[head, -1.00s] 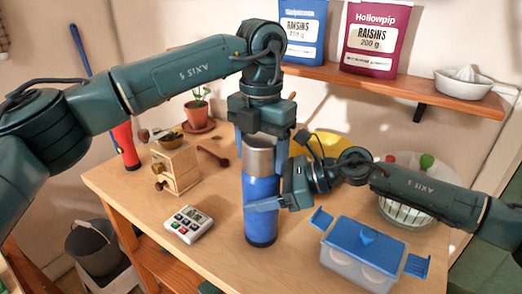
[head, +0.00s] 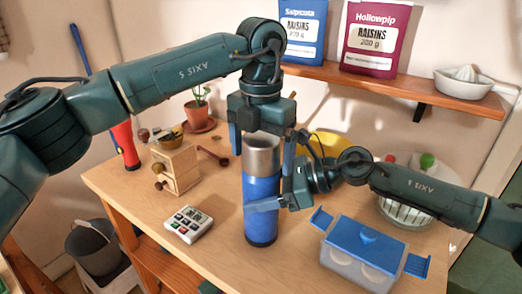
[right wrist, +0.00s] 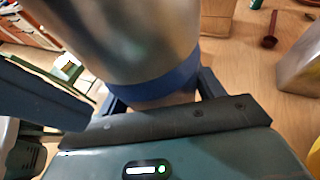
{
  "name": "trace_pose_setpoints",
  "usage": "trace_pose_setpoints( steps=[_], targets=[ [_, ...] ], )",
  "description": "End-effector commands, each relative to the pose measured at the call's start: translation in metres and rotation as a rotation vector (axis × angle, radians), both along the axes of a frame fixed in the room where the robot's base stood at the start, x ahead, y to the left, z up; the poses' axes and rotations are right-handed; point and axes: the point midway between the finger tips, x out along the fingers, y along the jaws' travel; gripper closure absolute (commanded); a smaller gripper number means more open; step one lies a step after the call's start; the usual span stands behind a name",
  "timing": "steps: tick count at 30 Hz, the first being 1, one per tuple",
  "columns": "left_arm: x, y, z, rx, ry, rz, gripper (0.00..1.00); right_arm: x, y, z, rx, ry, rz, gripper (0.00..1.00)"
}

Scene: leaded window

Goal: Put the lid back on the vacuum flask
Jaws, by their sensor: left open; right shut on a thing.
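The vacuum flask (head: 261,222) stands upright on the table, with a blue body and a dark base. Its silver lid (head: 263,158) sits on top, in line with the body; no gap shows between them. My left gripper (head: 261,150) is above the flask, open, with its fingers apart on either side of the lid. My right gripper (head: 258,204) comes from the right and is shut on the blue body below the lid. In the right wrist view the silver surface (right wrist: 130,40) fills the top, above a blue band between my right fingers.
A lidded blue-and-clear box (head: 362,250) stands right of the flask. A white timer (head: 188,224) and a wooden grinder (head: 177,168) are to the left. A yellow item (head: 332,145) and a dish rack (head: 405,208) are behind. The shelf (head: 405,92) holds raisin bags.

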Motion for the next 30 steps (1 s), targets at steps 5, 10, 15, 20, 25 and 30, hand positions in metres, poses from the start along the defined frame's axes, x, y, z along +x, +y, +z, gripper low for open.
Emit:
trace_pose_setpoints(
  steps=[5, 10, 15, 20, 25, 30],
  targets=[
    [0.0, -0.001, 0.024, -0.001, -0.004, 0.0, 0.09, 0.0, 0.0, 0.0, 0.0, 0.001, 0.0, 0.97],
    [0.0, -0.001, 0.062, -0.001, -0.004, 0.001, 0.09, 0.0, 0.0, 0.0, 0.0, 0.001, 0.0, 0.97],
    [0.0, -0.001, 0.094, -0.002, -0.003, 0.001, 0.09, 0.0, 0.0, 0.0, 0.0, 0.001, 0.0, 0.97],
    [0.0, 0.0, 0.113, -0.001, -0.002, 0.0, 0.09, 0.0, 0.0, 0.0, 0.0, 0.001, 0.0, 0.97],
    [0.0, 0.0, 0.119, 0.001, -0.001, -0.001, 0.09, 0.0, 0.0, 0.0, 0.0, 0.001, 0.0, 0.97],
    [0.0, 0.0, 0.119, 0.0, 0.0, -0.001, 0.09, 0.0, 0.0, 0.0, 0.0, 0.001, 0.0, 0.97]
  ],
)
